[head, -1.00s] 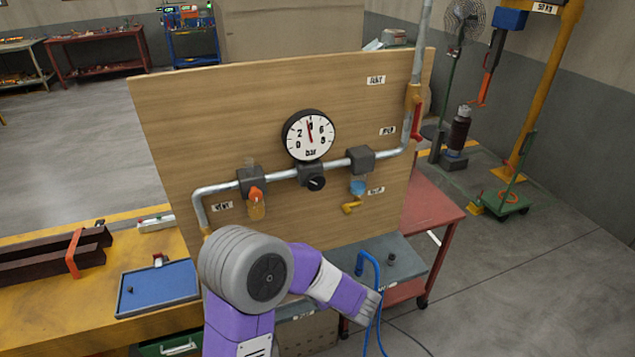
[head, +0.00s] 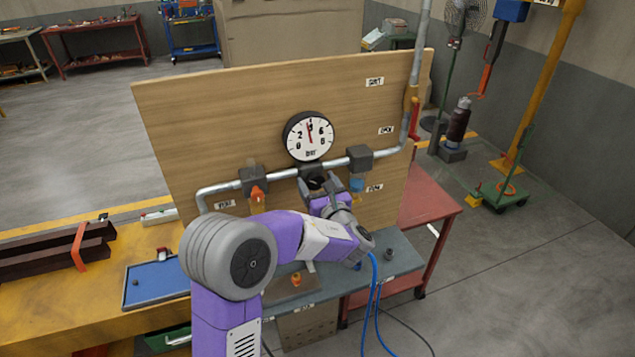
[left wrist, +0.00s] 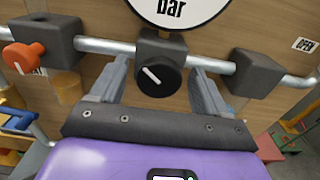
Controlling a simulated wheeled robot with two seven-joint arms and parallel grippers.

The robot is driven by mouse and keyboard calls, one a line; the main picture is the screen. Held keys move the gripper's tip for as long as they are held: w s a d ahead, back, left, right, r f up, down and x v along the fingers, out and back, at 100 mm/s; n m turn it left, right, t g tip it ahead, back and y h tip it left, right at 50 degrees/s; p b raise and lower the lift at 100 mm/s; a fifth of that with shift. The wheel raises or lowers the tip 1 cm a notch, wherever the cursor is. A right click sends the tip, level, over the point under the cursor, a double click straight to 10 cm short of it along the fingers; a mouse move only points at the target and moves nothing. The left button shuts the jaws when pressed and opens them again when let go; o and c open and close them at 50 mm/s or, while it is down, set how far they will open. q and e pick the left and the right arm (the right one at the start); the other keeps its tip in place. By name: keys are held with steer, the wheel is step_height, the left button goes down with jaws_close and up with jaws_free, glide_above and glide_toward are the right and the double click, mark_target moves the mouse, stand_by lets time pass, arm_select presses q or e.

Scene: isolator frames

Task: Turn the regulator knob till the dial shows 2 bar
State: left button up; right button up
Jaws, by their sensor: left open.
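The black regulator knob (left wrist: 158,76) has a white mark and sits under its dark housing on the pipe. In the left wrist view it shows between the two fingers of my left gripper (left wrist: 157,68), which is open, with a gap on each side. In the head view the gripper (head: 320,188) is just below the dial and partly covers the knob. The round white dial (head: 308,137) has a black rim and is marked bar. Its red needle points almost straight up, near the 4, past the 2. My right gripper is not in view.
The pipe (head: 222,190) runs across the wooden panel (head: 200,120). A block with an orange lever (head: 257,193) stands left of the knob, another dark block (head: 360,158) right. A red handle and blue hose (head: 374,290) are further right. A grey bench (head: 400,262) lies below.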

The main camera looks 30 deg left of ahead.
arm_select(q)
steer(key=shift+w, duration=0.1)
steer(key=c, duration=1)
steer(key=n+b, duration=0.3)
steer(key=b, duration=0.2)
steer(key=n+b, duration=0.3)
steer(key=b, duration=0.2)
steer(key=n+b, duration=0.3)
steer(key=b, duration=0.3)
steer(key=shift+a+f+n, duration=0.15)
steer(key=shift+f+n, duration=0.15)
steer(key=shift+s+r+n+b, duration=0.15)
steer(key=shift+s+n+b, duration=0.05)
steer(key=shift+n+b, duration=0.85)
steer(key=o, duration=1)
